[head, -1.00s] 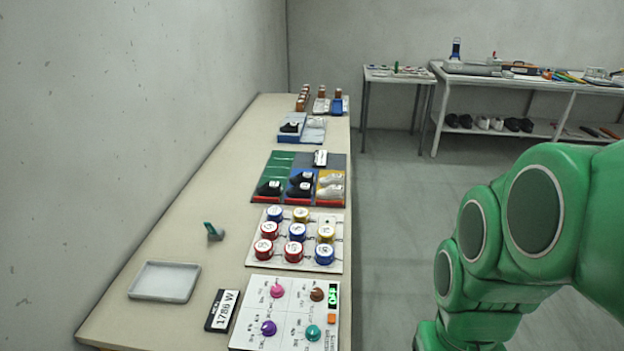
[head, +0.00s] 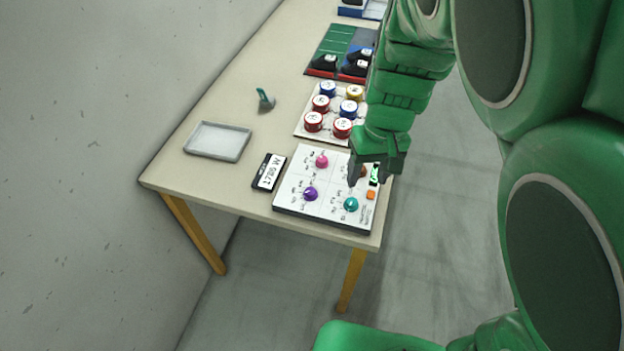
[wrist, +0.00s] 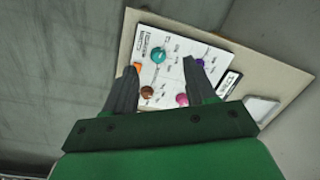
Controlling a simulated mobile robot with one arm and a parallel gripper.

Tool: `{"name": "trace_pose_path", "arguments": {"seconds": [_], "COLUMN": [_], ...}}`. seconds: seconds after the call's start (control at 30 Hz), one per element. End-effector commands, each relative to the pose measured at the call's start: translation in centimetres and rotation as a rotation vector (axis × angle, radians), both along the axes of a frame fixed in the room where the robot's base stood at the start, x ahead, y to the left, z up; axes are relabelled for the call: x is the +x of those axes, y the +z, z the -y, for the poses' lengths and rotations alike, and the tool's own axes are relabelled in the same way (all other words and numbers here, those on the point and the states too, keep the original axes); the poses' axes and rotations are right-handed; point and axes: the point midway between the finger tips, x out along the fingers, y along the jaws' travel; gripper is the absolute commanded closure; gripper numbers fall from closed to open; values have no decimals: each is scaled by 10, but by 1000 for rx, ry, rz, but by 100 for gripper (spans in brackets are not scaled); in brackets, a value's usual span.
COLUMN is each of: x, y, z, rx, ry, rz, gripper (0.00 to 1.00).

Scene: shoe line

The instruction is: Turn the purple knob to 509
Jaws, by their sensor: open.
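The purple knob (head: 310,194) sits at the front left of a white control panel (head: 330,215) near the table's front edge. It also shows in the wrist view (wrist: 200,63), partly hidden behind a fingertip. The dial numbers around it are too small to read. My gripper (head: 366,178) is open and empty above the right side of the panel, to the right of the purple knob. In the wrist view my gripper (wrist: 162,75) has its fingers apart over the panel.
The panel also carries a pink knob (head: 322,161), a teal knob (head: 351,204), a brown knob (wrist: 148,91) and an orange button (head: 370,195). A label reading 1786 W (head: 269,172) and a grey tray (head: 218,141) lie to the left. Round red, blue and yellow tins (head: 321,103) stand behind.

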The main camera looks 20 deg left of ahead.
Motion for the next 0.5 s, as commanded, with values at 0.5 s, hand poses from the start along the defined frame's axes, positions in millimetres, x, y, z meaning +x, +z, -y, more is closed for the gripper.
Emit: {"name": "trace_pose_path", "arguments": {"seconds": [0.5], "x": [34], "y": [-61], "z": [-121], "rx": [-45], "ry": [363], "rz": [104], "gripper": [44]}}
